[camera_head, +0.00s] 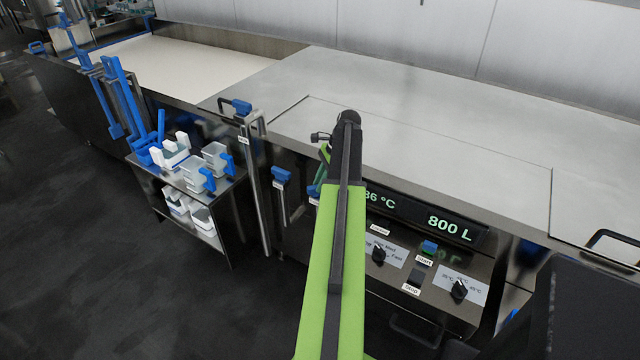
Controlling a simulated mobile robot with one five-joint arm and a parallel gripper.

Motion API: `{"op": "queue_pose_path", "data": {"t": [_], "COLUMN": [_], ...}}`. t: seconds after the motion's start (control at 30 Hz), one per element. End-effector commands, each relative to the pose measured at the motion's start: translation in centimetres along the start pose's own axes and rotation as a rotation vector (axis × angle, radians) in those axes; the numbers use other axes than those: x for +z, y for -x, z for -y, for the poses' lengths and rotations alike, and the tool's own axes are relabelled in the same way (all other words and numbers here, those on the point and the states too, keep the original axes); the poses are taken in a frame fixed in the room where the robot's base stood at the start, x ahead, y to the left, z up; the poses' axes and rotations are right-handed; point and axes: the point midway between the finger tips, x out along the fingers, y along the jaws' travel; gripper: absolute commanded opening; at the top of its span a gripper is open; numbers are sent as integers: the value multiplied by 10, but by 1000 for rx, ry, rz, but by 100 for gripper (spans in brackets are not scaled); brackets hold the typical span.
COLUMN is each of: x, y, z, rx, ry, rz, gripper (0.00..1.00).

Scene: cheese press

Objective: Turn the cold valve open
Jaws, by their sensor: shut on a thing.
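My green and black arm reaches up over the control panel. My gripper (319,178) points down at the panel's left part, partly hidden behind my arm. It is shut on a valve handle, of which only a little can be made out. A small white label sits just below it, too small to read. A second valve with a blue handle (281,175) stands to the left, apart from my gripper, with its own label below. I cannot tell from the labels which valve is cold.
The panel shows a temperature display (380,199), an 800 L display (450,228), and dial knobs (379,254) to the right. A steel vat cover (430,130) lies behind. A cart (222,222) with white containers and a vertical pipe (262,200) stand left.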

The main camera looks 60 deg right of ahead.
Motion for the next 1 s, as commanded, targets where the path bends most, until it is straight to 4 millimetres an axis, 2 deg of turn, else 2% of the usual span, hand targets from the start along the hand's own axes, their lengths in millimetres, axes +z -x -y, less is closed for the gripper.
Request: {"op": "queue_pose_path", "data": {"t": [0.6,1.0], "x": [0,2], "y": [0,-1], "z": [4,5], "rx": [206,268], "ry": [493,646], "rz": [-2,-2], "gripper": [0,0]}}
